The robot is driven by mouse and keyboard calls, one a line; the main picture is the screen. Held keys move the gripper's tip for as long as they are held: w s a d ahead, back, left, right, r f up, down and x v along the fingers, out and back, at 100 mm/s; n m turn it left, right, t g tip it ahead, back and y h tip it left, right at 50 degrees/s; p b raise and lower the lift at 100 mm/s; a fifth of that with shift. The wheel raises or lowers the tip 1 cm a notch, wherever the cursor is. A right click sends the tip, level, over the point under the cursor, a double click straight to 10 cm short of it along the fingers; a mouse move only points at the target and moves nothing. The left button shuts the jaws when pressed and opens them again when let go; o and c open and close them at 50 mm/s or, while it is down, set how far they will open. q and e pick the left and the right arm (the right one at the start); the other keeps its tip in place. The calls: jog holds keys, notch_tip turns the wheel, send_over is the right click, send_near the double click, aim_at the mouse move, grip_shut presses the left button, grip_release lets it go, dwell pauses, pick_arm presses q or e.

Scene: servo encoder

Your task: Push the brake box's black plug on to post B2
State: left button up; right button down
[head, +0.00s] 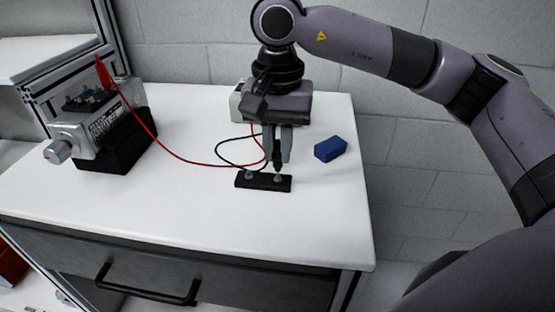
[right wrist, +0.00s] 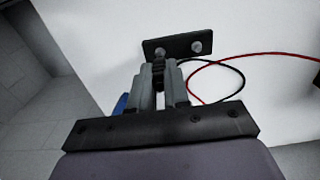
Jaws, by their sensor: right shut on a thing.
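My right gripper (head: 279,155) points down over a black bar (head: 262,184) with two metal posts. It is shut on the black plug (head: 277,168), which is upright at the bar's right-hand post; I cannot tell if they touch. In the right wrist view the plug (right wrist: 158,76) sits between the fingers, close to the left-hand post (right wrist: 158,51). A thin black cable (head: 222,147) loops left of the gripper. The pale brake box (head: 237,103) is partly hidden behind my right gripper. I cannot read any B2 marking. My left gripper is out of view.
At left a labelled grey device (head: 88,132) with a knob stands on a black block (head: 122,150). A red cable (head: 180,158) runs from it across the white table. A blue block (head: 330,149) lies right of my gripper. The table's front is clear.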

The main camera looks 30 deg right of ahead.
jog(key=shift+r+p, duration=1.05)
jog(key=shift+r, duration=0.6)
